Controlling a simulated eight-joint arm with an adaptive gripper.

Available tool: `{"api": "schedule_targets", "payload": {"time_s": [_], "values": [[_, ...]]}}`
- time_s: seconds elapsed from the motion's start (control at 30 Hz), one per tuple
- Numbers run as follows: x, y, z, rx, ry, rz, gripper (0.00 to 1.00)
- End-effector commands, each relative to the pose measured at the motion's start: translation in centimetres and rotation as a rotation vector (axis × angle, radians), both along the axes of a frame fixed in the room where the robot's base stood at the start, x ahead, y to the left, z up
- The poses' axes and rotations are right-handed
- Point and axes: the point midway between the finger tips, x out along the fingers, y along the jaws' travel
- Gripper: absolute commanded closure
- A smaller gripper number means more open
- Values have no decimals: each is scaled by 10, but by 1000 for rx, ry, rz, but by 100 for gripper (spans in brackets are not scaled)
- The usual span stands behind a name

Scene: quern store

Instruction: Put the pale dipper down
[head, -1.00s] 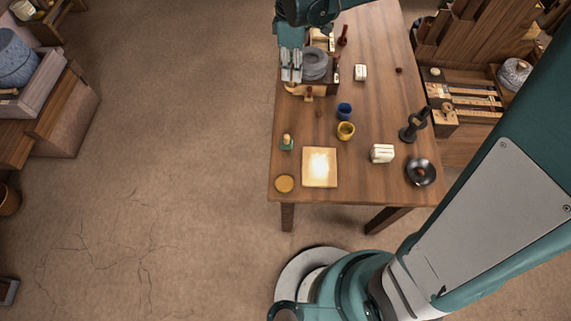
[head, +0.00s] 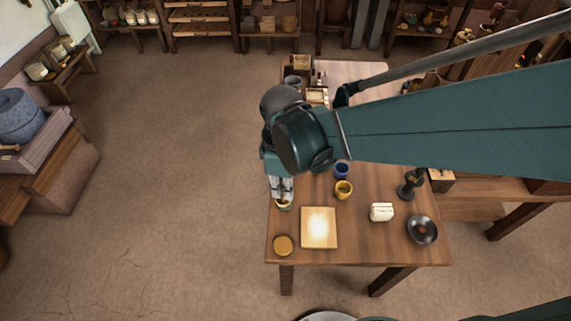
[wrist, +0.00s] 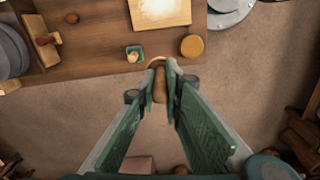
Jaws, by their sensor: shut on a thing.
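The pale dipper (wrist: 159,86) is between the fingers of my gripper (wrist: 160,72) in the wrist view, its tan handle clamped and a pale curved rim showing just past the tips. The fingers hide most of the dipper there. A small green pot (wrist: 133,53) stands on the table close to the fingertips. I cannot tell whether the dipper touches the table (head: 385,245).
In the wrist view, the grey quern (wrist: 12,52) is left. Bare wood shows between them.

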Motion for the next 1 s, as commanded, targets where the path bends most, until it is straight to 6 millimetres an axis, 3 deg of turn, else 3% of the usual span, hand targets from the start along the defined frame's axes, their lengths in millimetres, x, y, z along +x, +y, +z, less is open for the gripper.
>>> {"api": "schedule_targets", "payload": {"time_s": [0.1, 0.7, 1.0], "values": [[-10, -1, -3, 0, 0, 1, 98], [-8, -1, -46, 0, 0, 0, 98], [-8, -1, -52, 0, 0, 0, 98]]}}
